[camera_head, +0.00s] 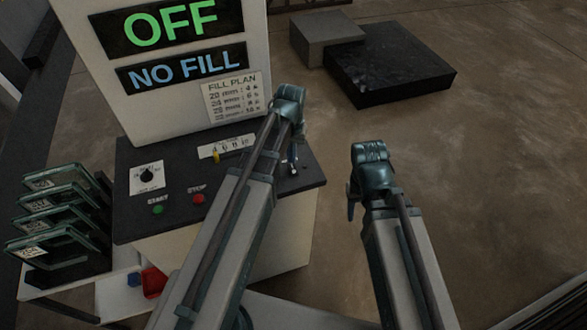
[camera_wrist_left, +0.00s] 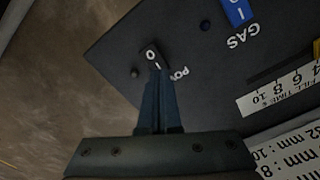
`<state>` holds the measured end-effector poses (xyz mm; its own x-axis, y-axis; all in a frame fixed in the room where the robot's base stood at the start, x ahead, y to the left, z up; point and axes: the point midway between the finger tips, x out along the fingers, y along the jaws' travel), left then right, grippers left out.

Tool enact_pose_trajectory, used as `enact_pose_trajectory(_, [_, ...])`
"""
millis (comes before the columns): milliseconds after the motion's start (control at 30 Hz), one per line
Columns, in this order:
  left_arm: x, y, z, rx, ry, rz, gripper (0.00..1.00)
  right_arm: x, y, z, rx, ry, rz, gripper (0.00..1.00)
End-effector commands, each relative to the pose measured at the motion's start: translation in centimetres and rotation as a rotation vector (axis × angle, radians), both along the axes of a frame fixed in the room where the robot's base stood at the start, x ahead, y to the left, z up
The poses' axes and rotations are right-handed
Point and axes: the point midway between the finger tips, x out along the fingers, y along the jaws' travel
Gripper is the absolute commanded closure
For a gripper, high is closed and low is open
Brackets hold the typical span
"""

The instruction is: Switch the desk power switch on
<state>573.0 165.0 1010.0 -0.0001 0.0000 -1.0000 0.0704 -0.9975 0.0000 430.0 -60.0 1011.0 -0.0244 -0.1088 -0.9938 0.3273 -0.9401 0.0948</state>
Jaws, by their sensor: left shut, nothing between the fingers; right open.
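The desk power switch (camera_wrist_left: 153,57) is a small black rocker marked O and I, beside the partly covered POWER label (camera_wrist_left: 179,73) in the left wrist view. My left gripper (camera_wrist_left: 157,78) is shut and empty, its fingertips right at the switch's I end; I cannot tell whether they touch it. In the head view my left gripper (camera_head: 295,128) is over the desk's right side, and I cannot make out the power switch there. The display (camera_head: 170,24) reads OFF in green. My right gripper (camera_head: 353,195) is open and empty, right of the desk.
The black desk top (camera_head: 180,215) has a dial (camera_head: 147,176), green START (camera_head: 157,210) and red STOP (camera_head: 198,199) buttons. A blue GAS switch (camera_wrist_left: 237,12) is near the power switch. A rack of panels (camera_head: 55,235) stands left.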

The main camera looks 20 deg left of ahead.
Motion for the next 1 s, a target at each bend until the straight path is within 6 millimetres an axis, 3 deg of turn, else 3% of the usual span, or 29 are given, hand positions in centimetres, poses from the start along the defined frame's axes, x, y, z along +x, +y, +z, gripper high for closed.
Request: enact_pose_trajectory(1000, [0.0,0.0,-1.3,0.0,0.0,0.0,1.0,0.0,0.0,-1.3,0.0,0.0,0.0,0.5])
